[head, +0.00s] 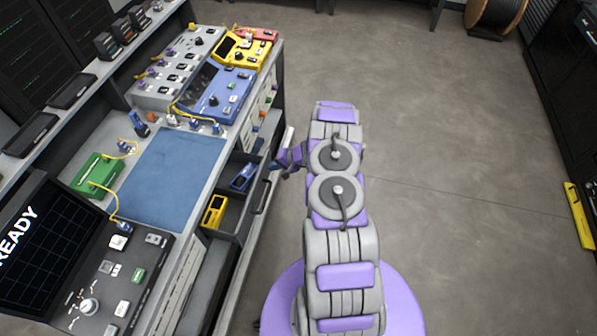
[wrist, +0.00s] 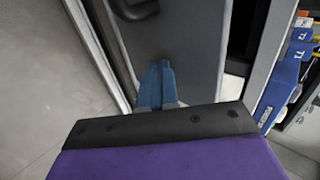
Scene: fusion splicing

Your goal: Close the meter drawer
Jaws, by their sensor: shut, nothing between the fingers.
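The meter drawer (head: 238,224) stands open below the workbench in the head view, with a blue meter (head: 242,177) and a yellow meter (head: 215,211) inside. Its dark handle (head: 262,197) is on the outer front. My gripper (head: 278,163) is beside the far end of the drawer front, partly hidden by my arm. In the wrist view, my gripper's blue fingers (wrist: 156,85) are shut and empty. They lie over the grey drawer front (wrist: 180,45), near the black handle (wrist: 138,9). I cannot tell whether they touch it.
The workbench carries a blue mat (head: 172,175), a green box (head: 97,174), a blue instrument (head: 216,95) and a black splicer console (head: 108,290). Open floor (head: 440,150) lies to the right. A yellow case (head: 578,215) stands at the far right.

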